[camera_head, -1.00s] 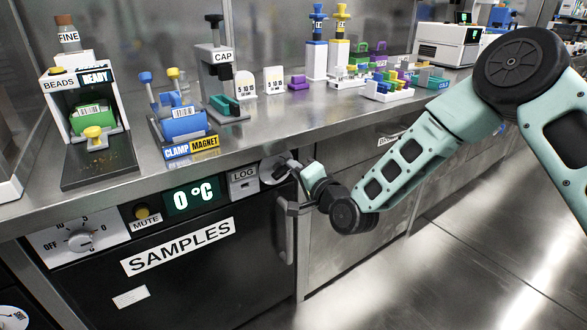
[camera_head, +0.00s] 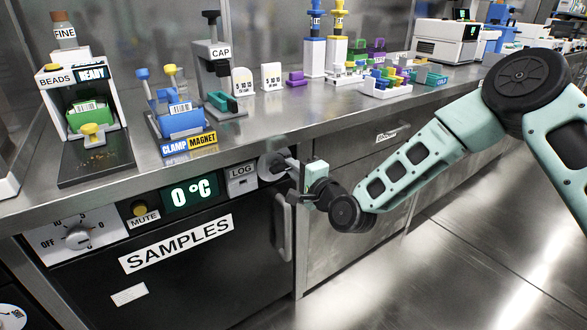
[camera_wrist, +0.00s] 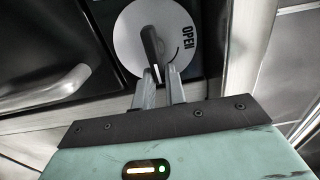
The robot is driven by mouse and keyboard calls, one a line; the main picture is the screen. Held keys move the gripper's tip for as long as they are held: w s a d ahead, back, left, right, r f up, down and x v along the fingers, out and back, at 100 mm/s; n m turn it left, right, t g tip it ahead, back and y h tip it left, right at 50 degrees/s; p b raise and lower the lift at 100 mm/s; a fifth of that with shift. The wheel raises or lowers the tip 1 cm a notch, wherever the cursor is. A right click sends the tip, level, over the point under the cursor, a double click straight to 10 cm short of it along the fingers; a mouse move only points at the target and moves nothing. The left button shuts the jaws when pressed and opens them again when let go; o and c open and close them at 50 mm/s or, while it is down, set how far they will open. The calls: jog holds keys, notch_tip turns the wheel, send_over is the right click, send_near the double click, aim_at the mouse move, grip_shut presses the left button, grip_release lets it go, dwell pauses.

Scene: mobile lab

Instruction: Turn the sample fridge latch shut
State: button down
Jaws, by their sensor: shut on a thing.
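The sample fridge (camera_head: 190,275) is the black unit under the counter, labelled SAMPLES. Its latch is a round grey dial (camera_head: 268,164) at the upper right of the front. In the wrist view the latch dial (camera_wrist: 180,18) carries the word OPEN on its right side and a dark handle (camera_wrist: 151,46) with a white line at its tip. My gripper (camera_wrist: 160,82) is shut on the handle's lower end, one finger on each side. In the head view my gripper (camera_head: 291,172) reaches the latch from the right and partly covers it.
The fridge door's vertical bar handle (camera_head: 281,228) is just below the latch. A 0 °C display (camera_head: 190,193), LOG panel (camera_head: 241,178), MUTE button (camera_head: 140,209) and OFF knob (camera_head: 78,237) line the front. The counter above holds lab devices. The floor at right is clear.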

jog(key=shift+f, duration=0.1)
jog(key=c, duration=1.4)
grip_release()
jog(key=shift+c, duration=0.2)
jog(key=shift+s, duration=0.1)
jog(key=p+v, duration=0.2)
jog(key=v, duration=1.5)
jog(key=shift+d, duration=0.2)
jog(key=shift+s, duration=0.1)
